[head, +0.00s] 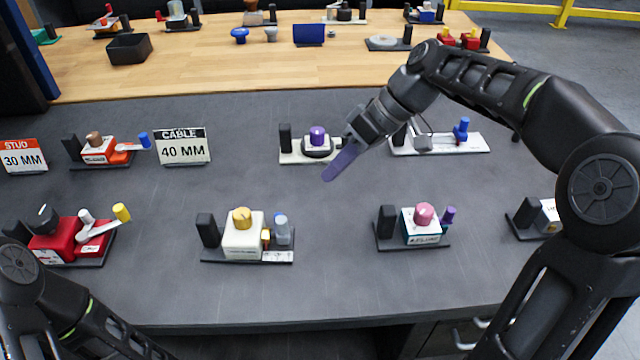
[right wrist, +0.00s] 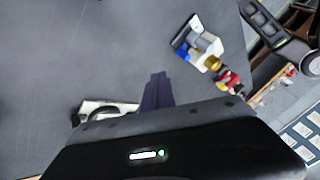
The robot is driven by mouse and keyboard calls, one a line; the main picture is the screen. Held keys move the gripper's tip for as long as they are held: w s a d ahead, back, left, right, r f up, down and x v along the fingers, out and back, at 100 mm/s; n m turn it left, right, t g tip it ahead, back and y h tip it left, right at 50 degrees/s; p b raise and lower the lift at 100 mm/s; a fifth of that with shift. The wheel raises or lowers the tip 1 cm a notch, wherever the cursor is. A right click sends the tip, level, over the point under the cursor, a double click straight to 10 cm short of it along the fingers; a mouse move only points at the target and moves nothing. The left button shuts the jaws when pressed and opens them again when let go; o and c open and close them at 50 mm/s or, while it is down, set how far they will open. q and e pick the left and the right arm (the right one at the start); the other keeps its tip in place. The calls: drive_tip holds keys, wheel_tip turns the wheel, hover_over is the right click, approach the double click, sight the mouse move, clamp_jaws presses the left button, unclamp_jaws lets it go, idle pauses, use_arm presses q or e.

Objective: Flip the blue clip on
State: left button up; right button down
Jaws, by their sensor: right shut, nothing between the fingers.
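Two small blue pieces could be the clip, and I cannot tell which. One blue piece (head: 461,129) stands on a long white plate (head: 465,144) right of my right gripper. The other blue piece (head: 145,140) is at the end of a white arm on the orange-and-white device (head: 98,152) at left. My right gripper (head: 327,175), with purple fingers, is shut and empty, pointing down-left over the grey table, beside the purple-knobbed device (head: 317,138). Its closed fingers also show in the right wrist view (right wrist: 157,92). My left gripper is out of view; only its arm shows.
Front-row devices are a red one (head: 55,240), a cream one with a yellow knob (head: 243,236) and one with a pink knob (head: 424,220). Signs "STUD 30 MM" (head: 23,157) and "CABLE 40 MM" (head: 183,147) stand at left. Bare grey tabletop lies between the rows.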

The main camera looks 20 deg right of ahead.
drive_tip(key=shift+v, duration=1.2)
